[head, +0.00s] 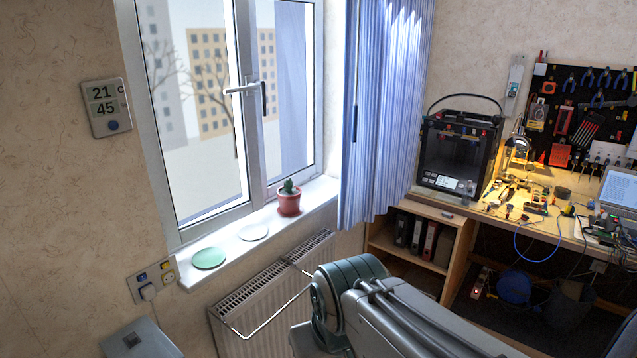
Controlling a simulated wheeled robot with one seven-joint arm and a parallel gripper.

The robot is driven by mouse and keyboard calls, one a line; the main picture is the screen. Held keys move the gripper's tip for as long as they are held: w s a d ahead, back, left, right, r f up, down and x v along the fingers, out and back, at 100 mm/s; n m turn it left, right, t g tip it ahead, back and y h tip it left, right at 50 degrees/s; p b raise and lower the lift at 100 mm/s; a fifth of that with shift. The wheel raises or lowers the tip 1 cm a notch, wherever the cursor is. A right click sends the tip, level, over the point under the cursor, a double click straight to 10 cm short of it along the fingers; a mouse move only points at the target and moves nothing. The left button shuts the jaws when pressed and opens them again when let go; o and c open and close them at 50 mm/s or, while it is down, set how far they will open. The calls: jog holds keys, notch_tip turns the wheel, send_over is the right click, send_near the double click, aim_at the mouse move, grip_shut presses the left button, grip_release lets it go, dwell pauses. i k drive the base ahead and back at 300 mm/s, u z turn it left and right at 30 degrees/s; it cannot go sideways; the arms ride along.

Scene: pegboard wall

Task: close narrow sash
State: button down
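The window has a wide left sash (247,150) and a narrow right sash (317,85), both white-framed. A light lever handle (242,89) sticks out level at the meeting stiles, with a dark upright part (264,98) just right of it. I cannot tell for sure whether the narrow sash is ajar or flush. A blue curtain (385,110) hangs at its right side. My arm shows at the bottom centre, below and right of the window, in front of the radiator. My gripper is not in view.
On the white sill (225,254) stand a potted cactus (289,202), a white disc (253,232) and a green disc (209,258). A radiator (270,276) with a wire rail (262,330) is below. A cluttered workbench (530,215) with a 3D printer (458,152) is right.

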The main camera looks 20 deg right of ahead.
aim_at(127, 20)
jog(key=u, duration=0.05)
jog(key=k, duration=0.4)
jog(key=z, duration=1.3)
jog(key=i, duration=0.9)
jog(key=u, duration=0.35)
jog(key=i, duration=0.7)
jog(key=u, duration=1.1)
jog(key=i, duration=0.25)
jog(key=u, duration=0.25)
